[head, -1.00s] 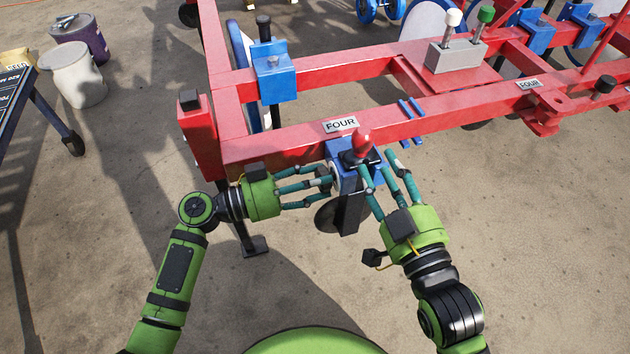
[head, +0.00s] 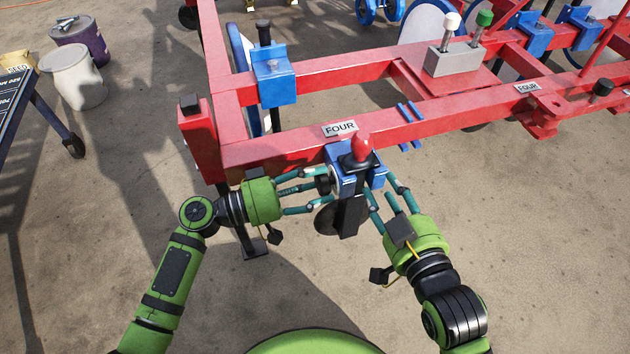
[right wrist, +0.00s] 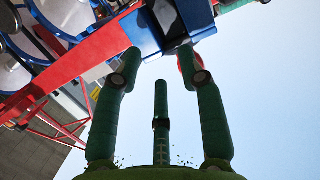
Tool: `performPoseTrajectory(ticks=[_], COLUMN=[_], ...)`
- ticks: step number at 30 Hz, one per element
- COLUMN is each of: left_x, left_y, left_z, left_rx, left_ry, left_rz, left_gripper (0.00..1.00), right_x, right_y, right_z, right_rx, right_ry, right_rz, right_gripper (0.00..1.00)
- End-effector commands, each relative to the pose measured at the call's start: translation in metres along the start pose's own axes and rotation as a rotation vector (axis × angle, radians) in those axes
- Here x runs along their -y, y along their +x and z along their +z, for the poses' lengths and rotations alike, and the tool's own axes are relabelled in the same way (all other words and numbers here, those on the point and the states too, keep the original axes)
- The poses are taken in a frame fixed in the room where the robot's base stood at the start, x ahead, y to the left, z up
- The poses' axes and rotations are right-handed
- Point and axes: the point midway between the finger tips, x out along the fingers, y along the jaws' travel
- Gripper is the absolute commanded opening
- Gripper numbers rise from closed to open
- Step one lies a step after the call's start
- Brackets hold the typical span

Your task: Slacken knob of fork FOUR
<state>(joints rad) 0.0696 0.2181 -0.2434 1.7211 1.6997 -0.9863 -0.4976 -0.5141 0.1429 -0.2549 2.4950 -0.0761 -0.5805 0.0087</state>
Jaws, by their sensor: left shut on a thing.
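Fork FOUR hangs at the red beam (head: 280,150) under a white FOUR label (head: 340,128). Its blue clamp (head: 345,180) holds a black shank (head: 350,217), with a red-tipped handle (head: 361,147) on top. A dark round knob (head: 323,184) sits on the clamp's left side. My left gripper (head: 318,190) is shut on this knob, its fingers partly covering it. My right gripper (head: 382,190) is at the clamp's right side with its fingers spread; contact is unclear. In the right wrist view, the blue clamp (right wrist: 145,38) is beyond the right fingertips (right wrist: 160,68).
Another blue clamp (head: 274,82) is on the rear beam. A grey block (head: 455,58) with white-topped and green-topped levers stands on the red frame. A white bucket (head: 77,80) and a dark blue table (head: 30,95) are at left. The ground in front is clear.

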Motion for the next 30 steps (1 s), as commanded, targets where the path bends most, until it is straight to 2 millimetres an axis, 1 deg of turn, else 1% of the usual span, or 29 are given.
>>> performPoseTrajectory(ticks=[1, 5, 8, 11, 15, 18, 23, 30], left_x=[0.003, 0.002, 0.001, 0.0, -0.001, -0.002, -0.002, -0.004], left_y=[-0.001, -0.001, -0.001, -0.001, -0.001, 0.0, 0.0, 0.0], left_z=[0.009, 0.009, 0.009, 0.009, 0.009, 0.009, 0.009, 0.007], left_rx=[0.022, 0.023, 0.023, 0.023, 0.023, 0.022, 0.021, 0.02], left_ry=[-0.054, -0.179, -0.273, -0.369, -0.494, -0.574, -0.687, -0.864], left_rz=[-0.009, -0.009, -0.01, -0.011, -0.011, -0.011, -0.012, -0.012], left_gripper=[0.15, 0.14, 0.14, 0.14, 0.14, 0.14, 0.14, 0.14], right_x=[-0.003, -0.009, -0.014, -0.019, -0.024, -0.025, -0.027, -0.025], right_y=[-0.001, -0.009, -0.019, -0.035, -0.065, -0.089, -0.131, -0.116], right_z=[0.009, 0.041, 0.067, 0.093, 0.127, 0.145, 0.167, 0.196], right_rx=[0.056, 0.221, 0.362, 0.513, 0.728, 0.871, 1.087, 1.103], right_ry=[0.003, 0.011, 0.02, 0.031, 0.049, 0.063, 0.086, 0.086], right_rz=[0.005, 0.019, 0.028, 0.038, 0.049, 0.053, 0.059, 0.053], right_gripper=[0.4, 0.4, 0.4, 0.4, 0.4, 0.4, 0.4, 0.4])
